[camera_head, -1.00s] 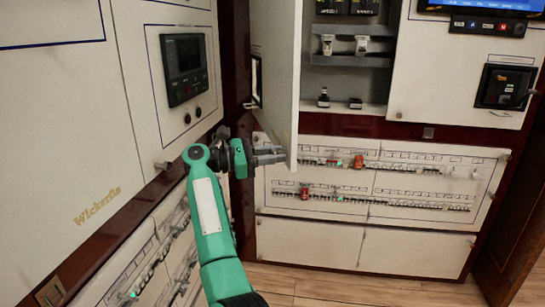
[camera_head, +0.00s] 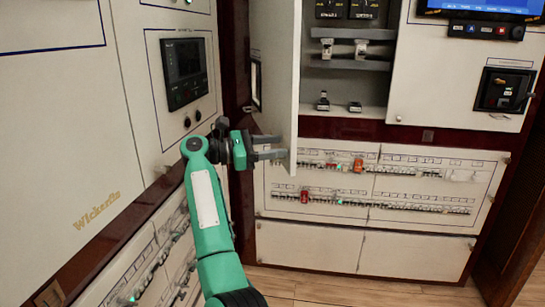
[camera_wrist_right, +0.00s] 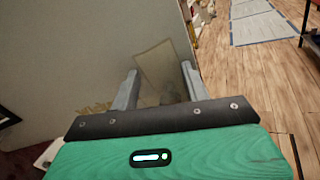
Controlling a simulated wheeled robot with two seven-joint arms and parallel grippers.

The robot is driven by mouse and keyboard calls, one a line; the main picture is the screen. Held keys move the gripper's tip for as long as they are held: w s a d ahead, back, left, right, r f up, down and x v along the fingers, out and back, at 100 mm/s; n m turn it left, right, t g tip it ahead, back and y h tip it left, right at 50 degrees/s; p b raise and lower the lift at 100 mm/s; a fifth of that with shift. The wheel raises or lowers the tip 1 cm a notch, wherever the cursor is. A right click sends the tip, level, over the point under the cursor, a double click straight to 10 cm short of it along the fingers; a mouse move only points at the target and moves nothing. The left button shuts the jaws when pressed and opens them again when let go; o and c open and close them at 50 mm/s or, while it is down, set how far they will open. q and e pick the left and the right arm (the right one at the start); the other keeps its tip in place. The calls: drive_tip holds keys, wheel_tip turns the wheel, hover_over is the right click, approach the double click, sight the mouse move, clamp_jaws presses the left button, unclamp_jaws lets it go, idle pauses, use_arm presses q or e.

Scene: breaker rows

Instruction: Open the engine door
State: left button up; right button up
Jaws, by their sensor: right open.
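A tall white door (camera_head: 280,70) stands swung open in the head view, with its bay of gauges and switches uncovered to its right. I take it to be the engine door, though no label on it is readable. My right gripper (camera_head: 273,147) is at the lower end of this door, fingers apart and nothing between them. The fingertips overlap the door's lower part in the picture; whether they touch it I cannot tell. The right wrist view also shows my open right gripper (camera_wrist_right: 163,88), with a pale panel beyond it. My left gripper is not in view.
A breaker panel (camera_head: 350,213) with rows of switches lies below the open bay. A white cabinet wall (camera_head: 60,110) with a dark display (camera_head: 184,70) stands close on the left. Wooden floor (camera_head: 330,287) is clear in front of the panels.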

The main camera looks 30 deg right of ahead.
sight(287, 79)
wheel_tip(287, 79, up, 15)
drive_tip(key=shift+r+p, duration=0.2)
drive_tip(key=shift+p, duration=0.55)
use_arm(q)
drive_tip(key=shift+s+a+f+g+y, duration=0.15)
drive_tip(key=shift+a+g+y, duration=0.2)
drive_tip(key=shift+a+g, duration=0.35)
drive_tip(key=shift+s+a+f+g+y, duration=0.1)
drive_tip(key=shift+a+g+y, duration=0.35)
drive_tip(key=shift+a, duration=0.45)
use_arm(e)
drive_tip(key=shift+r, duration=0.65)
